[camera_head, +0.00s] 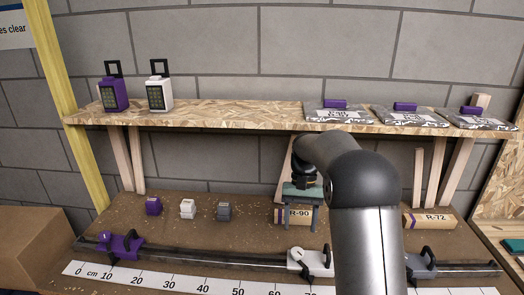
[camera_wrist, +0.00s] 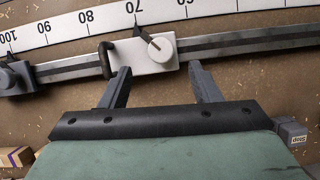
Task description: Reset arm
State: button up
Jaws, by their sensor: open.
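My gripper (camera_head: 300,222) hangs above the bench, left of my large grey arm link, and its two fingers are apart. In the wrist view the open fingers (camera_wrist: 160,70) point toward a white slider (camera_wrist: 160,50) with a knob and a black handle, and nothing shows between them. The white slider (camera_head: 308,262) sits on a metal rail (camera_head: 215,258) in the head view, just in front of the gripper. Whether a fingertip touches it I cannot tell. The gripper partly covers a wooden block marked R-90 (camera_head: 280,216).
A purple slider (camera_head: 127,246) and a dark slider (camera_head: 420,266) share the rail, behind a ruler (camera_head: 180,283). Purple (camera_head: 153,206), white (camera_head: 188,208) and grey (camera_head: 224,210) blocks stand on the bench. A shelf (camera_head: 230,116) overhangs behind. Block R-72 (camera_head: 430,221) lies right.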

jog(key=s+a+r+n+t, duration=0.1)
jog(key=s+r, duration=0.1)
jog(key=s, duration=0.5)
jog(key=s+r+t, duration=0.1)
jog(key=s+r, duration=0.2)
jog(key=s, duration=0.4)
jog(key=s+f+n+t+h, duration=0.1)
jog(key=s+f, duration=0.3)
jog(key=s, duration=1.1)
jog(key=shift+s+f+n+t, duration=0.25)
jog(key=shift+n+t, duration=0.15)
jog(key=shift+t, duration=0.5)
jog(key=shift+a, duration=0.1)
